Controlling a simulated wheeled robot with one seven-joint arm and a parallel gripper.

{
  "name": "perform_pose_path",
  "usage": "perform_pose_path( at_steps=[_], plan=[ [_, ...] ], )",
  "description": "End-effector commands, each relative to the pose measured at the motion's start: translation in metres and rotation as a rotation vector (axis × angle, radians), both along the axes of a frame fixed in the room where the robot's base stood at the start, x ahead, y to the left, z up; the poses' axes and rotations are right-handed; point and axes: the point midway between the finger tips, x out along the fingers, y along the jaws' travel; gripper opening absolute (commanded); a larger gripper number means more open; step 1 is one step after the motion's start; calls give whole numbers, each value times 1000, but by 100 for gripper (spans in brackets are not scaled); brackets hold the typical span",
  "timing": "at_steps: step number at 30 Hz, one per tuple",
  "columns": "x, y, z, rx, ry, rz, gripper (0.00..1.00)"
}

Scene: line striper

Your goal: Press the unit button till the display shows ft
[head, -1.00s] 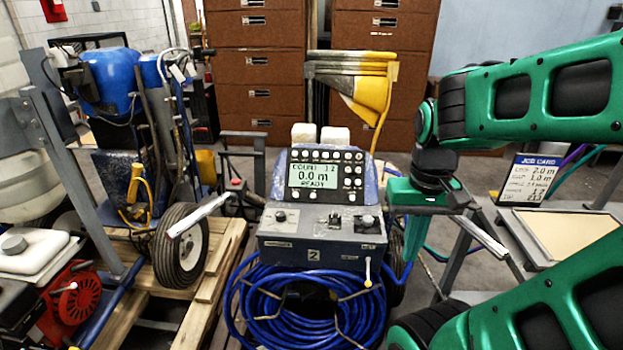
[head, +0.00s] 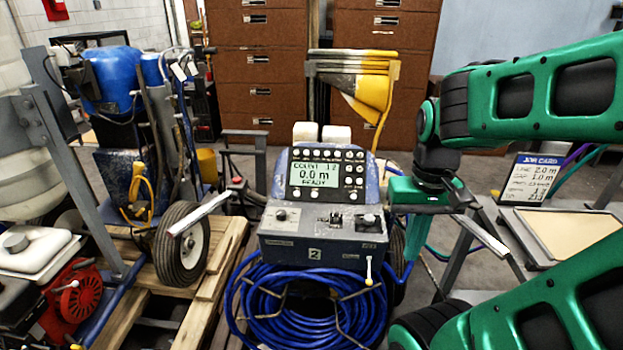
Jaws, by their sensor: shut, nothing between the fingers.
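The line striper's grey control console (head: 325,239) stands in the middle of the head view. Its display (head: 314,174) reads COUNT 12, 0.0 m and READY, so the unit shown is m. Small round buttons sit above, below and to the right of the display; their labels are too small to read, so I cannot tell which is the unit button. My gripper (head: 410,205) is just right of the console, apart from the buttons. It is shut and empty, with its fingertips hard to make out.
A coiled blue hose (head: 312,305) hangs under the console. A job card (head: 531,180) stands at the right by a side table (head: 567,227). A wheeled blue machine (head: 112,80) on a pallet (head: 215,270) is at the left. Brown drawer cabinets (head: 255,60) stand behind.

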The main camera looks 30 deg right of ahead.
Motion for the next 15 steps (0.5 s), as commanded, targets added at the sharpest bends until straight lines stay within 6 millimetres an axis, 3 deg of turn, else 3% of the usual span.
perform_pose_path(
  at_steps=[2, 5, 8, 15],
  plan=[
    [-8, 0, 4, -2, -20, 13, 0],
    [7, -2, 1, -6, -42, 68, 0],
    [35, -3, -6, -14, -83, 170, 0],
    [123, 4, -27, -25, -247, 487, 0]
  ],
)
